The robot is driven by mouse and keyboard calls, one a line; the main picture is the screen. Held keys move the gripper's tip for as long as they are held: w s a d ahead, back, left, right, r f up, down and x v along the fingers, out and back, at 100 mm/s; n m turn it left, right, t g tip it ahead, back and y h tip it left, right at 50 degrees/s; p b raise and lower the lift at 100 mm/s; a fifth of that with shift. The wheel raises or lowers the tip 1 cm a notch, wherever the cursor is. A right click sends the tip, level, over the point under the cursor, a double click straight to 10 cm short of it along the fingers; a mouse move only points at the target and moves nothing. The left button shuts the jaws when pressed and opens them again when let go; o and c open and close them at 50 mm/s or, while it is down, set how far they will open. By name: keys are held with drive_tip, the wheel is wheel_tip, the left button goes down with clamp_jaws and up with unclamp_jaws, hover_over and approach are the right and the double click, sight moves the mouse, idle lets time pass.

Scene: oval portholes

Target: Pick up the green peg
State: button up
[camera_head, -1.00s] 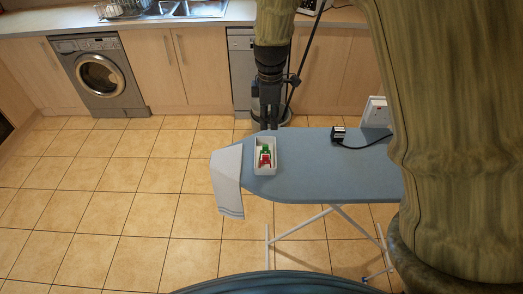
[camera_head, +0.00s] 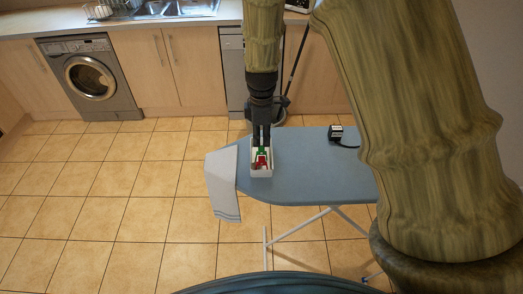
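The green peg (camera_head: 261,151) lies in a small white tray (camera_head: 270,171) on the left end of the blue ironing board. Something red (camera_head: 261,162), likely another peg, lies in the same tray just in front of it. My gripper (camera_head: 261,144) points down over the back part of the tray, at or just above the green peg. Its fingers cover part of the tray. I cannot tell whether they touch the peg or how far apart they are.
The ironing board (camera_head: 310,180) has free room right of the tray. A white cloth (camera_head: 222,185) hangs over its left end. A small black-and-white device (camera_head: 336,132) with a black cable stands at the back right. A washing machine (camera_head: 90,78) stands far left.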

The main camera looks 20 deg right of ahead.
sight(261, 148)
drive_tip(key=shift+s+a+f+p, duration=0.1)
drive_tip(key=shift+f+p, duration=0.7)
drive_tip(key=shift+f, duration=0.2)
drive_tip(key=shift+f+p, duration=0.55)
drive_tip(key=shift+f, duration=1.1)
drive_tip(key=c, duration=0.5)
